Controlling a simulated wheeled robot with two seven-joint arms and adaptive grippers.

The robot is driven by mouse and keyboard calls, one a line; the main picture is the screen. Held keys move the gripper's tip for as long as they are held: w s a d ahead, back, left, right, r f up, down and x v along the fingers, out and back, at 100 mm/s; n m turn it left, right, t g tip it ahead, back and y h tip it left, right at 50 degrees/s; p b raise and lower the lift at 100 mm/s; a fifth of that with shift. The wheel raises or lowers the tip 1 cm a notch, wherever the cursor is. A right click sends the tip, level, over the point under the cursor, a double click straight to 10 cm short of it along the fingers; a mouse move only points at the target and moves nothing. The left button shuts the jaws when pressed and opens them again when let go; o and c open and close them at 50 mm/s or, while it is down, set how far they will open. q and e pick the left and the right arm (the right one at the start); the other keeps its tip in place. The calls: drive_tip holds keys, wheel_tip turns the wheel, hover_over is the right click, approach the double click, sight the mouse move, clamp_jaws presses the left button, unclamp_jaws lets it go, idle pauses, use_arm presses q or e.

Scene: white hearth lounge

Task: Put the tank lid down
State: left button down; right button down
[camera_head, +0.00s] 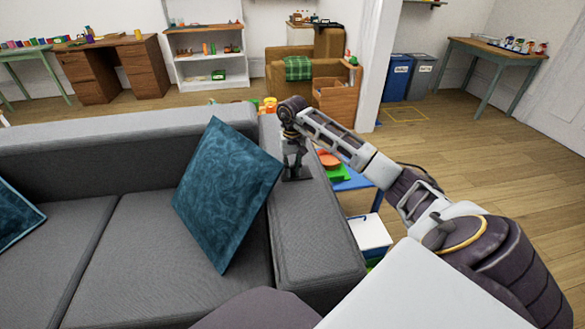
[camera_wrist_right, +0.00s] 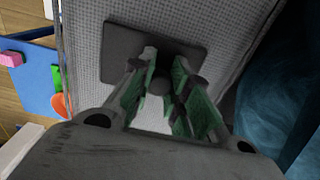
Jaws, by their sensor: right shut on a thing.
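The tank lid (camera_wrist_right: 118,54) is a flat, dark grey square plate with a small round knob in the right wrist view. It also shows small in the head view (camera_head: 297,178), over the grey sofa's armrest (camera_head: 312,225). My right gripper (camera_wrist_right: 160,85) is shut on the lid's knob, with green-padded fingers on either side; in the head view it (camera_head: 294,160) points down at the armrest. The lid lies flat on or just above the fabric; I cannot tell whether it touches. My left gripper is not in view.
A teal cushion (camera_head: 228,190) leans on the sofa just left of the armrest. A low blue table (camera_head: 355,180) with colourful items stands right of it, and a white box (camera_head: 370,236) is nearby. The armrest's front part is clear.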

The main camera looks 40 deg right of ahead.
sight(293, 166)
drive_tip(key=c, duration=1.4)
unclamp_jaws()
drive_tip(key=shift+o, duration=0.2)
